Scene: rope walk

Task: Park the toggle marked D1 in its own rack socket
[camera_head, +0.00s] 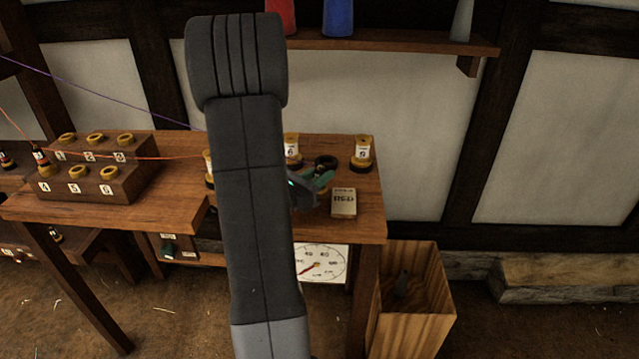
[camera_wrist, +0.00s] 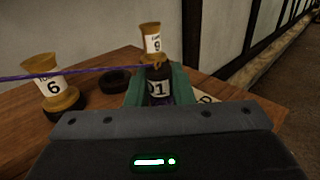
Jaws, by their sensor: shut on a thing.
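My gripper (camera_head: 312,190) is over the right part of the wooden table, partly hidden by my arm in the head view. In the wrist view its green fingers (camera_wrist: 158,92) are shut on the dark toggle marked D1 (camera_wrist: 158,88). A purple line (camera_wrist: 85,72) runs left from near the toggle's top. The stepped wooden rack (camera_head: 128,185) stands on the table's left, with numbered yellow-ringed sockets in two rows. A dark toggle (camera_head: 42,163) with an orange line is at socket 4; the other rings look empty. I cannot read which socket is D1's own.
Spool-shaped posts marked 6 (camera_wrist: 52,86) and 9 (camera_wrist: 150,40) and a dark ring (camera_wrist: 115,80) are close to my gripper. A small labelled box (camera_head: 343,202) is right of it. The orange line (camera_head: 130,157) crosses above the rack. An open wooden bin (camera_head: 432,300) stands at the right.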

